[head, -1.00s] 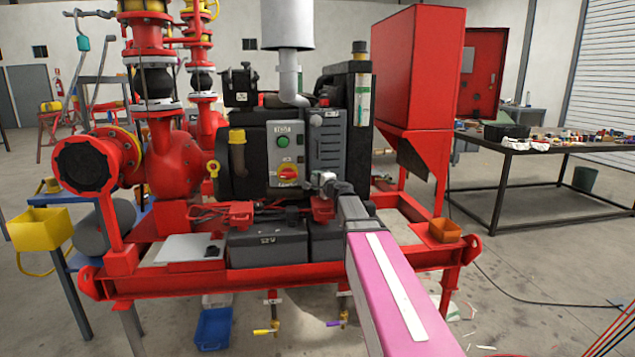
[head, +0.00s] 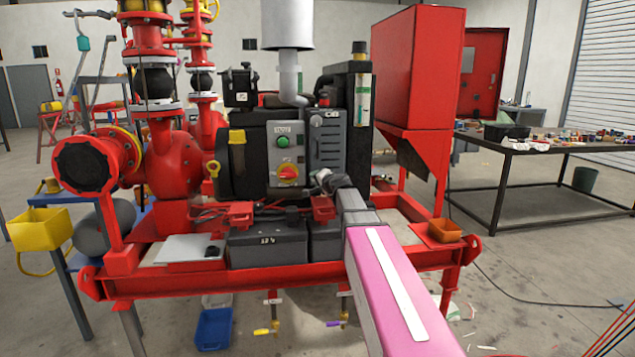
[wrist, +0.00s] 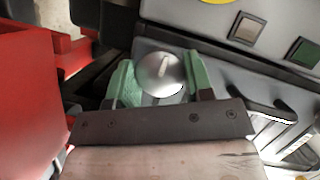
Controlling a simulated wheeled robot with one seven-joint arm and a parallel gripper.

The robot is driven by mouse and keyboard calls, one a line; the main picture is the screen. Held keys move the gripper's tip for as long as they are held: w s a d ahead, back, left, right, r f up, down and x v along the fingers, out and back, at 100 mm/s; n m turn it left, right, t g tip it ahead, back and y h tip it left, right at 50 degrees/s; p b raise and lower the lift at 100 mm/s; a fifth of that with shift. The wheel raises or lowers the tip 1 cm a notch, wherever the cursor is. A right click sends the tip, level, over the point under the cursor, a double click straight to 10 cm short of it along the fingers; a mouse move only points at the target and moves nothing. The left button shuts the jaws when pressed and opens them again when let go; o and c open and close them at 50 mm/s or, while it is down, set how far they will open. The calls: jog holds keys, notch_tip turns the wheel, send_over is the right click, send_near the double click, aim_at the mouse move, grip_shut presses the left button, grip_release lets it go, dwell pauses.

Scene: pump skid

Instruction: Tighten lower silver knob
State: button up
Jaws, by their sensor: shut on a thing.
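The round silver knob (wrist: 160,73) shows in the wrist view, with a pale line across its face, standing a little off upright. My gripper (wrist: 161,80) has one green finger on each side of the knob and is shut on it. In the head view my gripper (head: 325,181) is at the lower right of the grey control panel (head: 287,155), and the lower knob is hidden behind it. A small round knob (head: 315,122) sits higher on the panel.
A red and yellow rotary switch (head: 288,172) and a green button (head: 283,142) are on the panel left of my gripper. Black battery boxes (head: 268,243) stand below on the red skid frame (head: 200,286). A red hopper (head: 415,70) rises at the right.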

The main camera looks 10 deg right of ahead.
jog(key=n+g+h, duration=0.1)
jog(key=n+h, duration=0.1)
jog(key=n, duration=0.2)
jog(key=shift+n+h, duration=0.3)
dwell(0.5)
jog(key=o, duration=0.9)
jog(key=shift+s+r, duration=0.1)
jog(key=v, duration=1)
jog(key=shift+s+r, duration=0.2)
jog(key=shift+s, duration=0.1)
